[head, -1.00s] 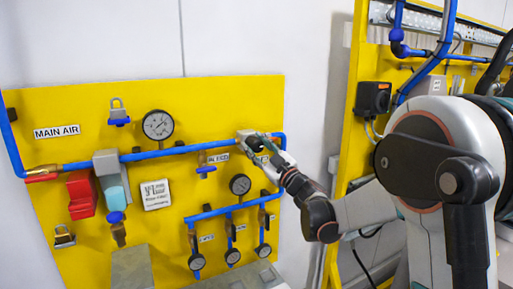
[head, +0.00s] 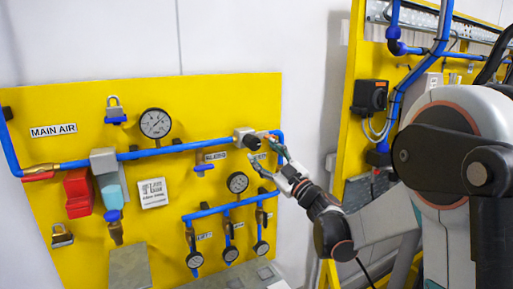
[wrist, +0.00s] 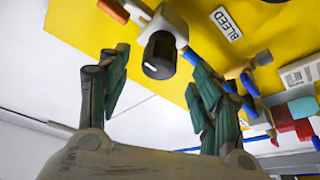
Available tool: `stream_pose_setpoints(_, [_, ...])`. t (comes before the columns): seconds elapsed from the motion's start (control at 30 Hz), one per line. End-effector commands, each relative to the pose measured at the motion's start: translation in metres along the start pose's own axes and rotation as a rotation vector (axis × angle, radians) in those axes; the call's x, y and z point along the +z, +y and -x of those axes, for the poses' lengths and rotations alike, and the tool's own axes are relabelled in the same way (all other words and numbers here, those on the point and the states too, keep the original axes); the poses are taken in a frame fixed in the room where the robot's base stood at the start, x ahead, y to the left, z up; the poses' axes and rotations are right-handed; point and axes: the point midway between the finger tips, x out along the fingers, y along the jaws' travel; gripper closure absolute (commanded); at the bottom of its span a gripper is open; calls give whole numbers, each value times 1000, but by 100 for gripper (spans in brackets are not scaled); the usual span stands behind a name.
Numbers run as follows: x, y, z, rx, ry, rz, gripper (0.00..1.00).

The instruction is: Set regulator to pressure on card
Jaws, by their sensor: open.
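The regulator (head: 246,138) is a pale block with a dark round knob, at the right end of the upper blue pipe. In the wrist view its dark knob (wrist: 159,52) faces me between and beyond the fingertips. My gripper (head: 268,157) is open and empty, just right of and below the knob, with visible space between them. In the wrist view its green-grey fingers (wrist: 152,78) are spread to either side of the knob. A white printed card (head: 153,193) is on the yellow panel at left; its writing is too small to read. The upper round gauge (head: 156,123) has an unreadable needle.
A BLEED label shows beside the regulator in the wrist view (wrist: 227,22). Below are a smaller gauge (head: 238,182) and a blue manifold (head: 230,208) with several gauges. A red block (head: 78,192) and padlocks are at left. A yellow frame (head: 352,110) stands at right.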

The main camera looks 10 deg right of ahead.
Motion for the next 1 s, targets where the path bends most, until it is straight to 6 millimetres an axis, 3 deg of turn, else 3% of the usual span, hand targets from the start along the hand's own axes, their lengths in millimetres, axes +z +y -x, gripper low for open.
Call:
stream_pose_setpoints(0.1, [0, 1, 25, 2, -2, 2, 41])
stream_pose_setpoints(0.33, [0, 0, 55, 1, 0, 1, 41])
stream_pose_setpoints(0.83, [-1, 1, 62, 8, -5, -1, 41])
stream_pose_setpoints(1.0, [-5, 15, 68, 104, -64, -17, 41])
